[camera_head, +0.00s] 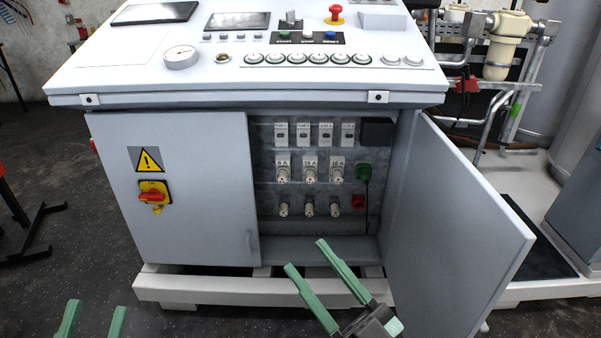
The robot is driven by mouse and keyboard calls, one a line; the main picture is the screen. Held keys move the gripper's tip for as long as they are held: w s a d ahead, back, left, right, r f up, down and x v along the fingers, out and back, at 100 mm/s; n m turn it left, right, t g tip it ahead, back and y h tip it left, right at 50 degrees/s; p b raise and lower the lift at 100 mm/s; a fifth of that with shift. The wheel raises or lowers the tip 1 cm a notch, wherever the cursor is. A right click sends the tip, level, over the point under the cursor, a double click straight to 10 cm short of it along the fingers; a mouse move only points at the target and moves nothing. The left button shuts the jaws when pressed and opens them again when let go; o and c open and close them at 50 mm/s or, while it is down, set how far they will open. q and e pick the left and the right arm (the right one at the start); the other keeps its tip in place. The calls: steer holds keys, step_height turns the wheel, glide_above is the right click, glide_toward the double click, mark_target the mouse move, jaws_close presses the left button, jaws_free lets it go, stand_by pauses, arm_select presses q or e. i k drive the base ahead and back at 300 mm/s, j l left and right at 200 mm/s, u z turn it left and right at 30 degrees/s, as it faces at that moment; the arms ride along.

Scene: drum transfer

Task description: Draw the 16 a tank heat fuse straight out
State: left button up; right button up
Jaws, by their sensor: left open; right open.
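Inside the open cabinet, a row of three pale fuses sits in a grey panel under small labels. The middle fuse (309,174) has a label that seems to read 16 A, though the print is small. The left fuse (283,174) and right fuse (337,174) stand beside it, all seated in the panel. My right gripper (304,254) is open and empty, its green fingers spread in front of and below the fuses, apart from them. My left gripper (97,305) is open and empty at the bottom left, with only its fingertips in view.
A second row of pale fuse-like pieces (309,209) sits lower on the panel. The open right door (455,225) stands out beside my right gripper. The left door (205,200) is shut.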

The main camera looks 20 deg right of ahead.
mark_target(310, 175)
steer(key=i+j+z, duration=0.1)
steer(key=i, duration=0.35)
steer(key=i+j, duration=0.15)
steer(key=i, duration=0.3)
steer(key=i+j+z, duration=0.15)
steer(key=i, duration=0.3)
